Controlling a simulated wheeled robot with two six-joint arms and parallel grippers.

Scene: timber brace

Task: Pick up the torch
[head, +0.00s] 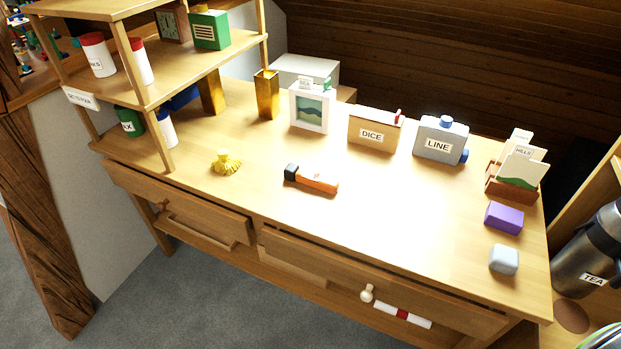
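An orange object with a dark head at its left end, which looks like the torch (316,181), lies on its side near the middle of the wooden desk (380,205). A small pale patch shows on its upper side near the dark end. Nothing touches it, and the desk top around it is bare. Neither of my grippers shows in the head view.
A yellow bundle (226,162) lies left of the torch. Behind stand a picture frame (311,109), a DICE box (374,131) and a LINE container (440,138). Right are a card holder (515,178), a purple block (503,217) and a grey block (503,259). Shelves (160,83) rise at left.

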